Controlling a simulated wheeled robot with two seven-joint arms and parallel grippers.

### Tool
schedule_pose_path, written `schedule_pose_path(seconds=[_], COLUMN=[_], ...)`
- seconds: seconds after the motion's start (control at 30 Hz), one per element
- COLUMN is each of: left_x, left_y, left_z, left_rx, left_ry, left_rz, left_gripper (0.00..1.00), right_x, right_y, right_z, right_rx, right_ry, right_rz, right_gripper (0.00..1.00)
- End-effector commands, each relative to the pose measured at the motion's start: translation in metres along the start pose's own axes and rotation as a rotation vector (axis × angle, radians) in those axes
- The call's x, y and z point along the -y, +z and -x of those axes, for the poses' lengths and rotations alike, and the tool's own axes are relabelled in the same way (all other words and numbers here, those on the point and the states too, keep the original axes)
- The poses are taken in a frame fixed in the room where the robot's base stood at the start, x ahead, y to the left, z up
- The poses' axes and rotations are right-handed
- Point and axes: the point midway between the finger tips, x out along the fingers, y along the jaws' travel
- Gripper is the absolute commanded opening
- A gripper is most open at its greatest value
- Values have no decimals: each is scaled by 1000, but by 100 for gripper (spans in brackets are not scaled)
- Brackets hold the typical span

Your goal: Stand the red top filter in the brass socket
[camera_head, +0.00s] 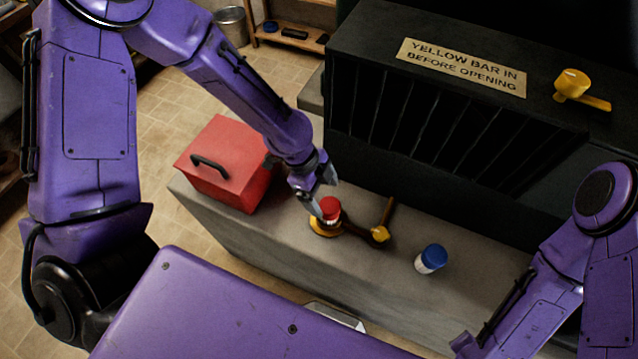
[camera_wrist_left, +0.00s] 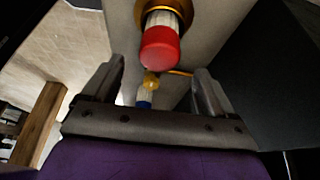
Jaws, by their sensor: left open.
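The red top filter (camera_head: 330,207) has a red cap and a white ribbed body. It stands upright with its lower end inside the ring of the brass socket (camera_head: 316,230) on the grey bench; whether it is fully seated I cannot tell. In the left wrist view the red cap (camera_wrist_left: 160,48) is ahead of the fingers, and the brass ring (camera_wrist_left: 178,8) surrounds the body's far end. My left gripper (camera_head: 322,193) is open and empty, just above and beside the cap, apart from it in the wrist view. My right arm shows at the right, but its gripper is out of view.
A blue-capped white filter (camera_head: 431,259) stands on the bench to the right. A dark fitting with a yellow knob (camera_head: 380,234) and a bar lies beside the socket. A red box (camera_head: 224,163) stands left. A black machine (camera_head: 450,120) with a yellow handle (camera_head: 574,84) rises behind.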

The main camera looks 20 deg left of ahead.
Motion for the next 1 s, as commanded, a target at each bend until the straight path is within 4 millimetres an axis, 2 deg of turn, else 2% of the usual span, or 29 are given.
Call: schedule_pose_path(seconds=[0.1,0.3,1.0], left_x=[1,0,0], left_y=[0,0,0], left_z=[27,50,52], left_rx=[-1,-1,0], left_ry=[-4,0,1], left_rz=[-2,0,0], left_gripper=[86,86,86], right_x=[0,0,0], right_y=[1,2,2], right_z=[-3,-4,-4], right_rx=[0,0,0], right_ry=[0,0,0], right_rz=[0,0,0], right_gripper=[43,43,43])
